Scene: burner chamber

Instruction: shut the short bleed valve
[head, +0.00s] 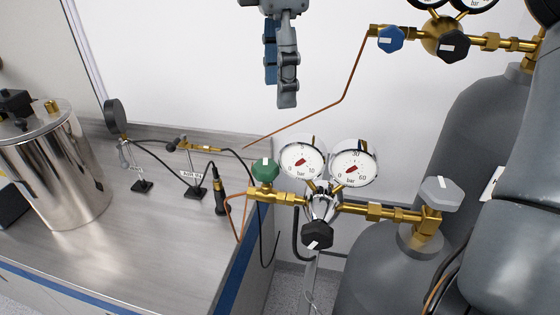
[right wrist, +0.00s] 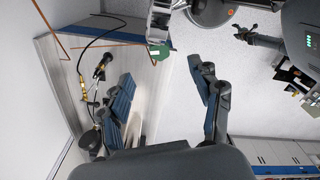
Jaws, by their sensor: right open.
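No label that I can read names the short bleed valve. Valve knobs in the head view are a green knob (head: 265,171) on the lower brass regulator, a black knob (head: 317,235) below its gauges, a grey cylinder knob (head: 441,192), and a blue knob (head: 390,39) on the upper regulator. My right gripper (head: 280,88) hangs above the green knob, apart from it, open and empty. In the right wrist view its blue-padded fingers (right wrist: 163,75) are spread, with the green knob (right wrist: 161,50) beyond them. A small dark claw (right wrist: 240,33) there may be my left gripper.
The grey bench (head: 150,235) holds a steel vessel (head: 55,170), a brass fitting on a stand (head: 188,146) and a black torch handle (head: 219,195). Two gauges (head: 301,160) and (head: 354,163) stand right of the green knob. Grey cylinders (head: 385,270) fill the right. A copper pipe (head: 345,92) crosses the wall.

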